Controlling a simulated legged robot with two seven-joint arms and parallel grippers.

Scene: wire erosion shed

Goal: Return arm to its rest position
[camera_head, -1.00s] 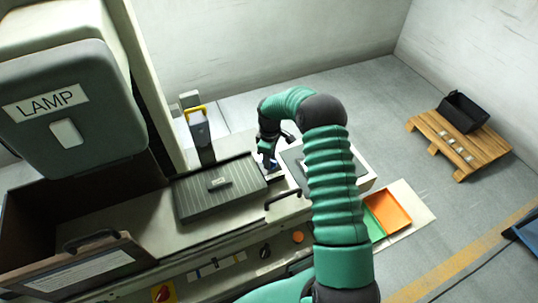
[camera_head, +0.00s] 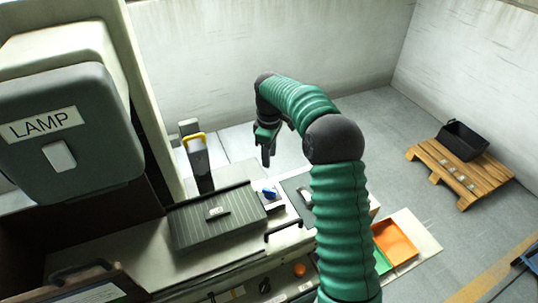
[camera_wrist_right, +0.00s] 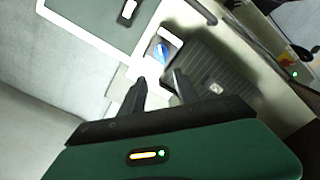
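My right arm (camera_head: 343,215) is green and ribbed and arches over the machine table. My right gripper (camera_head: 266,158) hangs fingers down above the table, clear of a small blue object (camera_head: 270,192). In the right wrist view the two dark fingers (camera_wrist_right: 158,82) stand apart with nothing between them. The blue object also shows in the wrist view (camera_wrist_right: 161,52), beyond the fingertips, on a small light-coloured holder. My left gripper is not in view.
A ribbed dark plate (camera_head: 215,220) lies left of the blue object. A yellow-handled block (camera_head: 199,165) stands behind it. A large lamp housing (camera_head: 65,130) is at left. Green and orange trays (camera_head: 395,243) lie right. A pallet (camera_head: 460,175) with a black bin (camera_head: 462,140) stands on the floor.

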